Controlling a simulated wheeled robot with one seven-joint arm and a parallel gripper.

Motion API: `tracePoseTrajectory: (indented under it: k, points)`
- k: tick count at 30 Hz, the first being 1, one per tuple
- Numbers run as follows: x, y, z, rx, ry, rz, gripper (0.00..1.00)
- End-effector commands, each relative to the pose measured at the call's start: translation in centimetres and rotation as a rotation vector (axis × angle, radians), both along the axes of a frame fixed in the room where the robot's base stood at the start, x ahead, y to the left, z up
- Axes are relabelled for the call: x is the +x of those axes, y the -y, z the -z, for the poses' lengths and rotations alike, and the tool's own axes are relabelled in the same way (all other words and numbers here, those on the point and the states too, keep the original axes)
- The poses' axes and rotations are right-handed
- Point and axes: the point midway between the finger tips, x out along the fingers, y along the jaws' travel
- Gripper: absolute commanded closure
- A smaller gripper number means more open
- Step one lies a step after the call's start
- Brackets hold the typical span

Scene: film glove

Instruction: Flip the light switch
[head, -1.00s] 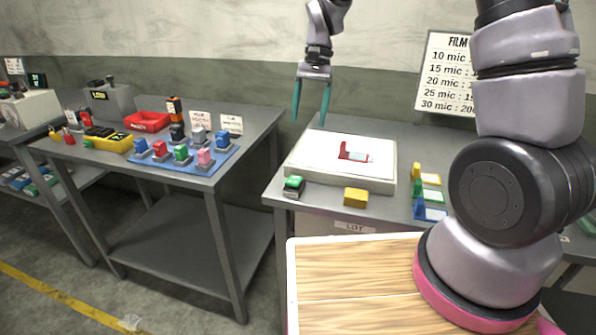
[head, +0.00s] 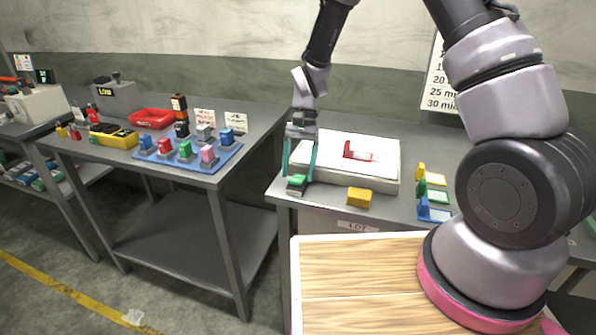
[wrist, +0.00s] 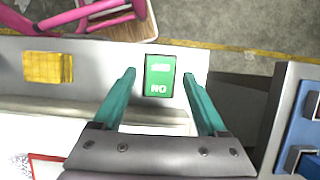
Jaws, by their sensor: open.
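The light switch (head: 297,184) is a small box with a green rocker on top, on the front left corner of the right table. In the wrist view my gripper (wrist: 158,76) has one fingertip on each side of the switch, with a gap on both sides. I cannot tell how far above the table the tips are.
A white light box (head: 392,178) with a red-and-white item (head: 358,152) stands just behind the switch. A yellow block (head: 359,197) lies to its right. Coloured stands (head: 422,190) are farther right. A gap separates this table from the left table (head: 215,180).

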Motion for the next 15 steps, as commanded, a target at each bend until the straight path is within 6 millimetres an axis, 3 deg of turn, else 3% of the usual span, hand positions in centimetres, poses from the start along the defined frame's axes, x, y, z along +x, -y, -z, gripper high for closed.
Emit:
tracePoseTrajectory:
  k: [10, 11, 15]
  points:
    - [-0.19, -0.08, 0.51, 0.001, 0.001, 0.000, 0.25]
    - [-0.19, -0.08, 0.51, 0.001, 0.001, 0.000, 0.29]
    - [-0.19, -0.08, 0.49, 0.001, 0.001, 0.000, 0.82]
